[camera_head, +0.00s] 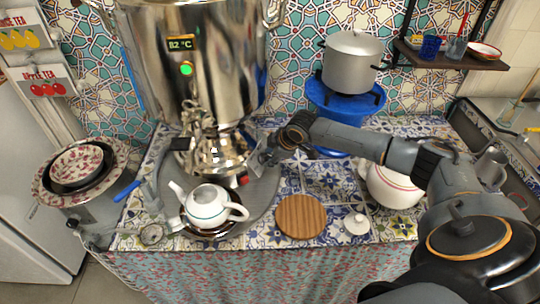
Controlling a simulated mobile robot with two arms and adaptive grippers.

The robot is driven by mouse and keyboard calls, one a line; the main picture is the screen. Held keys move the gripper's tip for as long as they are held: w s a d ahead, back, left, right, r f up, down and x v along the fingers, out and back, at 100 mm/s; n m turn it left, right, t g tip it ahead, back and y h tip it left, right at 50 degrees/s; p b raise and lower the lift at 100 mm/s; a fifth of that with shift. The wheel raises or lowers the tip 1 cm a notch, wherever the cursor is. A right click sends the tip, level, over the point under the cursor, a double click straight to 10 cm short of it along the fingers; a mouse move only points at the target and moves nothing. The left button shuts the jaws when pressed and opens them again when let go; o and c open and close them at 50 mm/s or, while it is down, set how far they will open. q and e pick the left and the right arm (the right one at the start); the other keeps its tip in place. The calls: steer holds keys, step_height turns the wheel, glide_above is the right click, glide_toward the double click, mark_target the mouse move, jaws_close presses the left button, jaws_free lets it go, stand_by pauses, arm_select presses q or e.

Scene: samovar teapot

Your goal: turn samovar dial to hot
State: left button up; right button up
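The polished steel samovar (187,85) stands at the back centre. Its small display (181,44) reads 82 °C, with a lit green light (186,69) below. A red knob (243,180) sits low at the right side of its base. My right gripper (264,158) reaches in from the right, beside the samovar's lower body, just above and right of the red knob. Its fingers are small and unclear, so I cannot tell whether they are open or touch anything. No hot mark is readable.
A white teapot (205,206) stands in front of the samovar. A round wooden board (300,217), a white lid (356,224) and a large white pot (391,186) are to the right. Stacked bowls (78,163) are far left.

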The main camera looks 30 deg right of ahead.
steer(key=shift+w+f, duration=0.2)
steer(key=shift+f, duration=0.05)
jaws_close()
arm_select(q)
steer(key=shift+s+a, duration=0.1)
steer(key=shift+s, duration=0.5)
steer(key=shift+r, duration=0.15)
